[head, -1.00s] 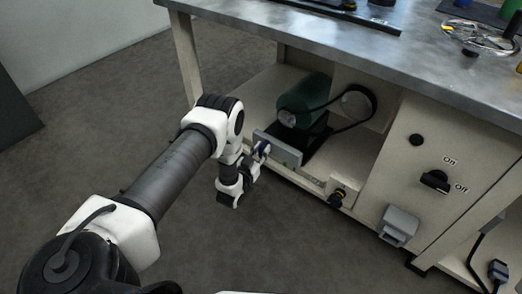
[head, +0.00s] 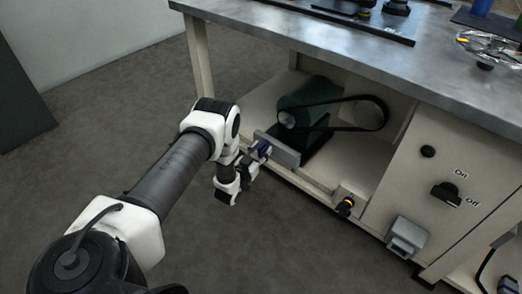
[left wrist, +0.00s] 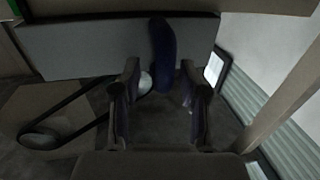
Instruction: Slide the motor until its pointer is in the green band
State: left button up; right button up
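The dark green motor (head: 308,92) sits on a black base in the cabinet's open bay. A grey plate (head: 285,156) stands at its front, with a dark blue handle (left wrist: 161,45) sticking out. My left gripper (head: 258,150) is at this handle. In the left wrist view its two fingers (left wrist: 161,85) stand apart on either side of the handle, with a visible gap to each. The plate also fills the top of that view. I cannot make out the pointer or the green band. My right gripper is not in view.
A black belt (head: 345,129) runs from the motor to the right. An On/Off switch (head: 446,193) and a grey box (head: 405,238) are on the right panel. The floor in front is clear.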

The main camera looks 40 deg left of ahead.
pick_arm(q)
jog(key=s+d, duration=0.1)
jog(key=s, duration=1.1)
jog(key=shift+d, duration=0.2)
